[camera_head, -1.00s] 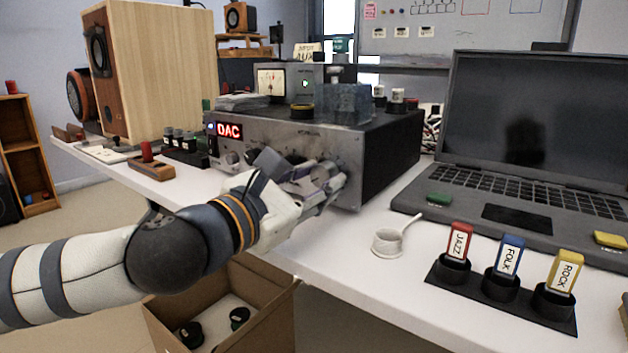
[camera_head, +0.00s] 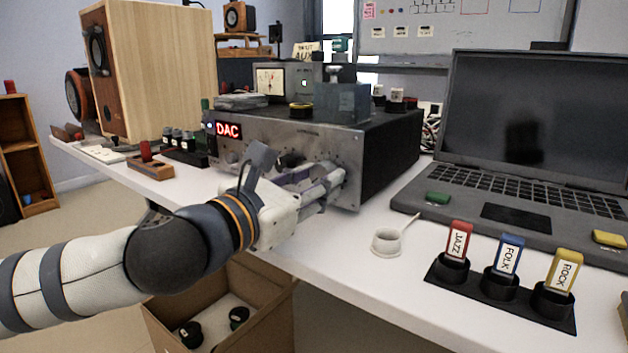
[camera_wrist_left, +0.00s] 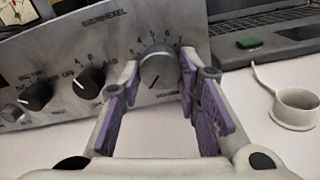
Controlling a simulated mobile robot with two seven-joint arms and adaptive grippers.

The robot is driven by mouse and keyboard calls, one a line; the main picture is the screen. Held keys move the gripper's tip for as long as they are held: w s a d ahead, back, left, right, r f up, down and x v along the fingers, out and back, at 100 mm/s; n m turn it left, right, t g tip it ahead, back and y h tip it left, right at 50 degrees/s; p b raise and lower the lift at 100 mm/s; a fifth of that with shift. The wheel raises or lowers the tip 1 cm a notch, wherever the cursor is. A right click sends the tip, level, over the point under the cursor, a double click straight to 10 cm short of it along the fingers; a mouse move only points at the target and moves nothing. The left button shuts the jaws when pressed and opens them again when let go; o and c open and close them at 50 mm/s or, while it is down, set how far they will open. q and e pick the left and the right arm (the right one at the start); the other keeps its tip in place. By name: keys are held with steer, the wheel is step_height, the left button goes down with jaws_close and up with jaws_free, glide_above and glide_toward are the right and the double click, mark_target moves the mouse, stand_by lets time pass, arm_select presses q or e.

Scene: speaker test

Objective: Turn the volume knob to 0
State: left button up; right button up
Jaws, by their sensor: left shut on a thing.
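The grey amplifier (camera_head: 386,150) with a red DAC display (camera_head: 228,130) stands on the white table. Its large silver knob (camera_wrist_left: 157,70) is at the right end of the front panel, with numbers printed around it. My left gripper (camera_head: 338,178) reaches the panel from the front and is shut on this knob. In the left wrist view, its purple-padded fingers (camera_wrist_left: 158,78) stand on either side of the knob. My right gripper is not in view.
Smaller black knobs (camera_wrist_left: 89,82) sit left of the large one. A white cup with a handle (camera_head: 386,241), a laptop (camera_head: 530,130) and a black holder with JAZZ, FOLK and ROCK tags (camera_head: 471,291) are to the right. An open cardboard box (camera_head: 270,318) is below the table edge.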

arm_select(q)
steer(key=o, duration=1.1)
steer(key=shift+o, duration=0.2)
steer(key=v, duration=1.2)
